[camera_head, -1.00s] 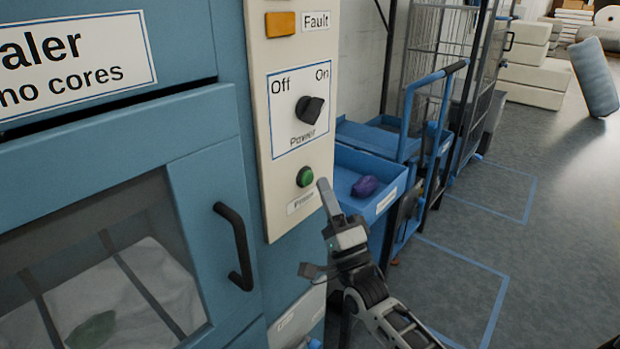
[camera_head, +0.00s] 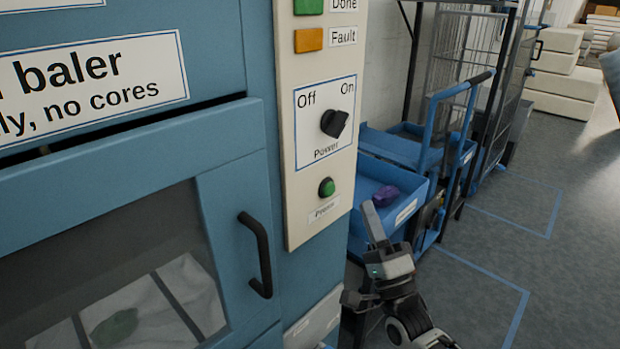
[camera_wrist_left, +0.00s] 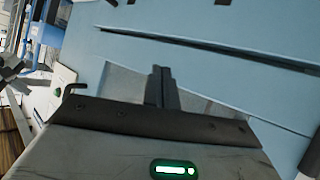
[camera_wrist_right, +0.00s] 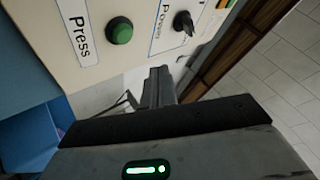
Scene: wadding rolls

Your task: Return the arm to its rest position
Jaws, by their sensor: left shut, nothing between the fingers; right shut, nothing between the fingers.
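My right gripper (camera_head: 374,222) is shut and empty in the head view, in front of the blue cart and to the lower right of the green press button (camera_head: 327,187). It also shows shut in the right wrist view (camera_wrist_right: 158,76), with the green button (camera_wrist_right: 119,31) beyond it at upper left, apart from the fingers. My left gripper (camera_wrist_left: 160,75) shows only in the left wrist view, shut and empty, in front of the blue baler front. The black power knob (camera_head: 335,122) sits above the button on the cream panel (camera_head: 285,100), its pointer tilted toward On.
The blue baler door (camera_head: 225,215) with a black handle (camera_head: 258,255) is closed; white wadding and a green item (camera_head: 115,327) show behind its window. A blue cart (camera_head: 372,172) holding a purple item (camera_head: 384,195) stands behind my right gripper. Grey floor (camera_head: 480,250) is open at right.

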